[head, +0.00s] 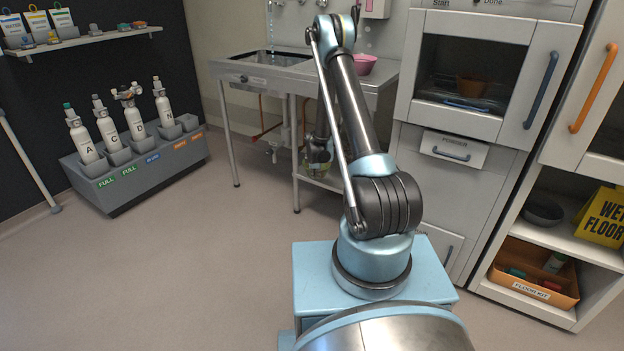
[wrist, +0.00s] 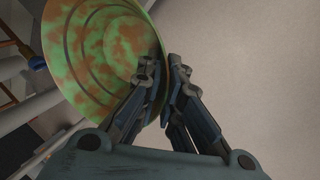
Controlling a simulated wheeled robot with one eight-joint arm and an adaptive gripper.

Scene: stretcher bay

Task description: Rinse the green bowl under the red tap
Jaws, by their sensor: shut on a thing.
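The green bowl (wrist: 100,50) fills the upper left of the wrist view. Orange-brown stains cover much of its inside. My gripper (wrist: 165,75) is shut on its rim. In the head view my gripper (head: 318,150) is low in front of the sink stand, partly behind my arm, with a small part of the bowl (head: 318,167) showing below it. The steel sink (head: 270,60) is at the back. A thin bluish stream of water (head: 271,32) falls into it from a tap at the top edge. No red marking on the tap is clear.
A pink bowl (head: 362,64) stands on the counter right of the basin. Sink legs and pipes are close to my gripper. A gas bottle rack (head: 140,165) is at left, cabinets (head: 470,80) at right. The floor (head: 170,270) in front is clear.

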